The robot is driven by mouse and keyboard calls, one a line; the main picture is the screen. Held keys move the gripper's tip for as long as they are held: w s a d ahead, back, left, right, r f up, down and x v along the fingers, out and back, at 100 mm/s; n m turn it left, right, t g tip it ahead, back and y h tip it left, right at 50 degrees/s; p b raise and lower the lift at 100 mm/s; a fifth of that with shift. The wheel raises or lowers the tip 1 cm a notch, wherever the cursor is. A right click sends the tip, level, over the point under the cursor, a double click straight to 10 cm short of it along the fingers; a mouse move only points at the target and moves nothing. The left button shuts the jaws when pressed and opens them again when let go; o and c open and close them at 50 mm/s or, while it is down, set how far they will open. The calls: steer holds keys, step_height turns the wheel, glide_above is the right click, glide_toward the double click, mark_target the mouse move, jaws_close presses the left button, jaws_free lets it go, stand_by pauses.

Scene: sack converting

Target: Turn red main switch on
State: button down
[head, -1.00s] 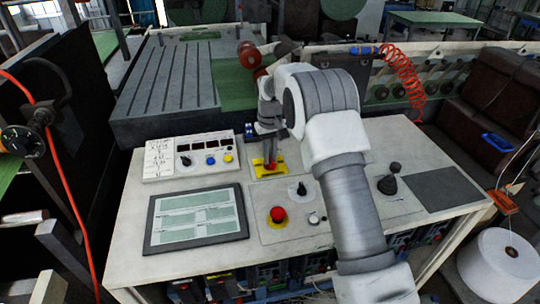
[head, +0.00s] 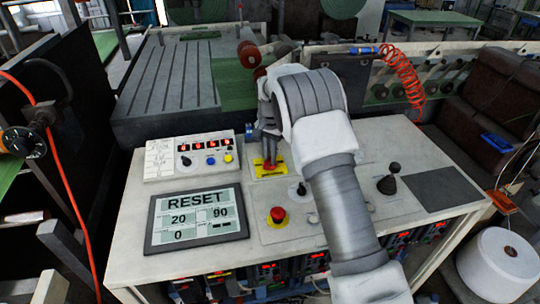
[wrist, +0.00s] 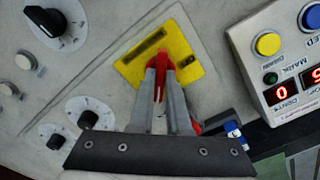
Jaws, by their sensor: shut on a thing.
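The red main switch (wrist: 161,88) is a red handle on a yellow plate (wrist: 185,52) in the wrist view. In the head view its yellow plate (head: 268,173) lies at the middle of the console, partly hidden by my gripper. My gripper (wrist: 163,72) is shut on the red handle, with one finger on each side of it. In the head view my gripper (head: 269,161) reaches down to the switch from above. The screen (head: 196,217) on the console is lit and reads RESET, with 20, 90 and 0.
A counter box (head: 188,156) with lit red digits stands left of the switch. A red mushroom button (head: 278,214), a small black knob (head: 298,189) and a black joystick (head: 389,180) are on the console nearby. A grey pad (head: 440,187) lies at the right.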

steer(key=shift+r+m, duration=0.1)
steer(key=shift+m, duration=0.3)
steer(key=c, duration=0.9)
jaws_free()
step_height(320, 180, up, 17)
steer(key=shift+r, duration=0.2)
